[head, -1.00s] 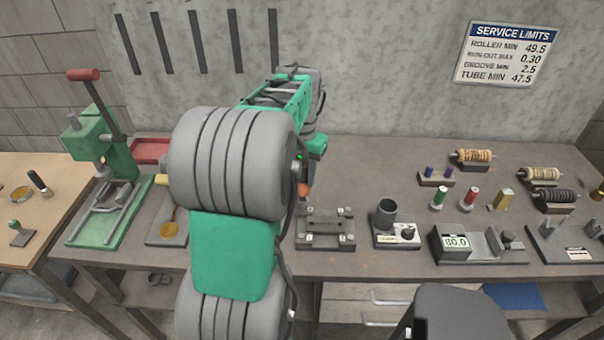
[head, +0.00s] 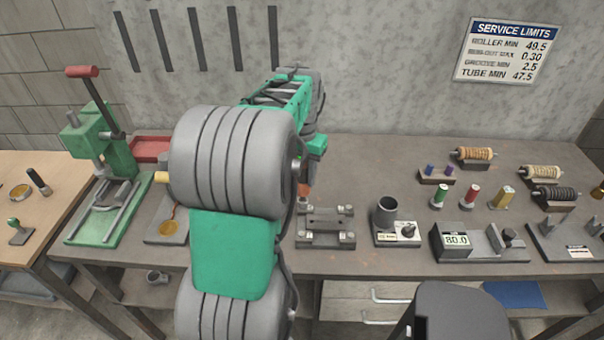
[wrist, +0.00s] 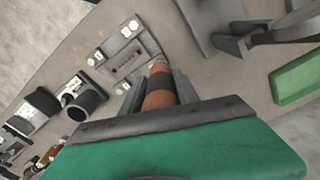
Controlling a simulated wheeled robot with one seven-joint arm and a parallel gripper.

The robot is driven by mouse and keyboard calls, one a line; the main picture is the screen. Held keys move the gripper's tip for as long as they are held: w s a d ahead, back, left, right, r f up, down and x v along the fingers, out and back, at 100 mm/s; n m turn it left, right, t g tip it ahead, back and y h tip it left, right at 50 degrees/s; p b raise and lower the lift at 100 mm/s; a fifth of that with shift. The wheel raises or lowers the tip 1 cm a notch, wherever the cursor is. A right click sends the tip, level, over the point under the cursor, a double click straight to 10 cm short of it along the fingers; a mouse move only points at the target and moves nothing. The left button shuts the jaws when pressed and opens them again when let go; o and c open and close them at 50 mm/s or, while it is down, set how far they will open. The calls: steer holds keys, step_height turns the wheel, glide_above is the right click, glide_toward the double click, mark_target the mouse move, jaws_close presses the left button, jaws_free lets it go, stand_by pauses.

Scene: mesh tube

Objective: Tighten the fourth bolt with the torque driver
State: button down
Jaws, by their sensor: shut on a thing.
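The torque driver (wrist: 158,90) has an orange and black banded grip in the wrist view. My gripper (wrist: 163,92) is shut on it, with a grey finger on either side. The driver's far end points at the grey bolt plate (wrist: 124,60), close to its right corner; contact cannot be told. Light bolt heads show at several of the plate's corners; the corner by the driver is partly hidden. In the head view the plate (head: 326,222) lies on the bench right of my arm, which hides most of my gripper. Only a small orange bit shows there.
A grey cup on a gauge block (head: 385,210) and a display unit reading 80.0 (head: 455,240) stand right of the plate. A green press (head: 105,160) and a red tray (head: 150,150) are at left. Spools (head: 473,153) sit at back right. The bench behind the plate is clear.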

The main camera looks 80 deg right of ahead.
steer(key=shift+f, duration=0.4)
stand_by(1.4)
steer(key=shift+p, duration=0.4)
steer(key=shift+r+p, duration=2.15)
steer(key=shift+r, duration=1.05)
steer(key=shift+w+f, duration=0.1)
steer(key=shift+w, duration=0.05)
